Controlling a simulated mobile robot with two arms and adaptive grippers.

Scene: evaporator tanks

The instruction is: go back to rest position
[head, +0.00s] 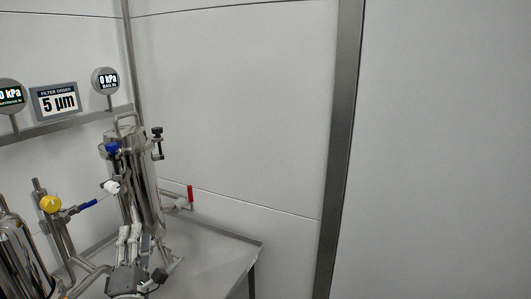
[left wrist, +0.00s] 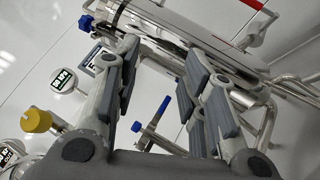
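My left gripper (head: 130,234) is low at the left in the head view, its fingers pointing up in front of a steel filter housing (head: 146,188). In the left wrist view my left gripper (left wrist: 163,75) has its two padded fingers spread apart with nothing held between them. The housing (left wrist: 185,25) shows beyond the fingertips; I cannot tell the exact distance. A blue-handled valve (left wrist: 162,108) shows in the gap between the fingers, farther off. My right gripper is in neither view.
The housing stands on a steel table (head: 215,258). A red valve handle (head: 190,194) sticks out on its right. A yellow knob (head: 50,204) and another steel vessel (head: 18,252) are at the left. The right side is bare wall.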

